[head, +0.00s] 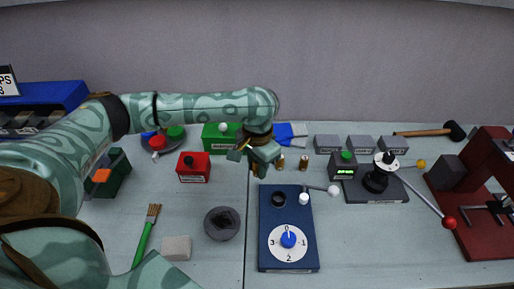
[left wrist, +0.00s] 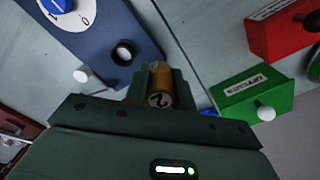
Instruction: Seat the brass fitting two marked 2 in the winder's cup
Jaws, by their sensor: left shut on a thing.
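The brass fitting two (left wrist: 160,86), with a 2 on its end, is between the fingers of my left gripper (left wrist: 158,90) in the left wrist view. In the head view my left gripper (head: 262,156) is shut on it, behind the blue winder (head: 287,255), and the fitting is mostly hidden. The winder's cup (head: 279,199) is a dark ring at its back left, with nothing visible in it. The cup also shows in the left wrist view (left wrist: 123,52), apart from the fitting. The winder's dial (head: 288,240) reads 0 to 3. My right gripper is out of view.
Two other brass fittings stand right of the gripper, one nearer (head: 281,163) and one farther right (head: 303,163). A white-knobbed lever (head: 333,190) juts from the winder's right. A red box (head: 194,168), a green box (head: 218,136) and a grey round dish (head: 222,223) lie left.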

